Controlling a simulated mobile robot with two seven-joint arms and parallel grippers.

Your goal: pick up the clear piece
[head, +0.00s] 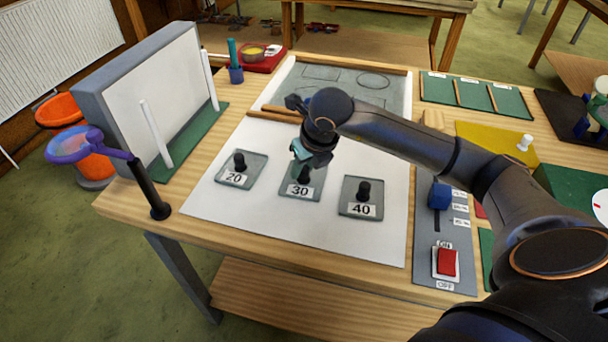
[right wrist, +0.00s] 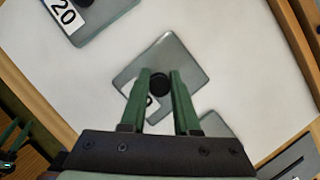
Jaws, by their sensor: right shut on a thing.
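Three grey see-through glass pieces with black knobs lie on the white sheet in the head view: one marked 20 (head: 233,180), one marked 30 (head: 290,193) and one marked 40 (head: 349,208). Their tints look alike. My right gripper (head: 306,158) is above the 30 piece, its fingers pointing down. In the right wrist view my right gripper (right wrist: 160,85) is shut on the black knob of the 30 piece (right wrist: 185,60), partly hiding its label. The piece looks level; I cannot tell whether it touches the sheet. My left gripper is not in view.
The white sheet (head: 270,228) has free room around the pieces. A grey control panel (head: 425,258) with a red switch stands to the right. A white upright board (head: 165,80) and a black post (head: 148,190) stand at left. Wooden strips (head: 280,117) lie behind.

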